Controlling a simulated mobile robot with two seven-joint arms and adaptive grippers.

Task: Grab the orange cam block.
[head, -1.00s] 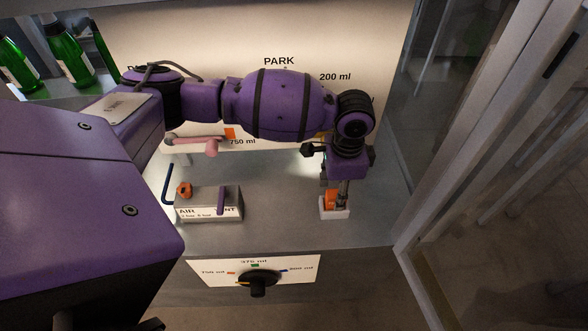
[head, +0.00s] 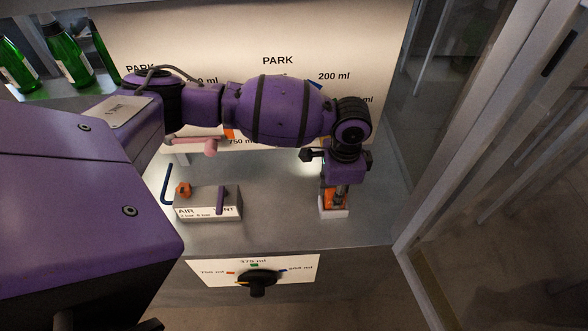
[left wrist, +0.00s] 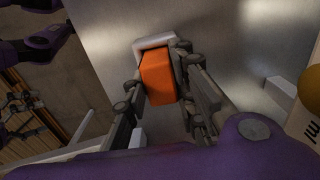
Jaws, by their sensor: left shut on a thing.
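The orange cam block (head: 328,200) stands in a small white holder (head: 334,213) at the right of the grey worktop. My left gripper (head: 334,196) reaches down over it from above, shut on the block. In the left wrist view, the orange block (left wrist: 157,79) sits between the two fingers of the left gripper (left wrist: 158,92). The white holder's rim (left wrist: 154,42) shows behind the block there. The block's lower part is hidden in the holder. My right gripper is not in view.
A box labelled AIR and VENT (head: 208,206), with an orange knob (head: 184,189), stands left of the holder. A black dial (head: 259,280) is on the front panel. A pink lever (head: 208,146) is at the back, and green bottles (head: 72,55) stand back left. The worktop between box and holder is clear.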

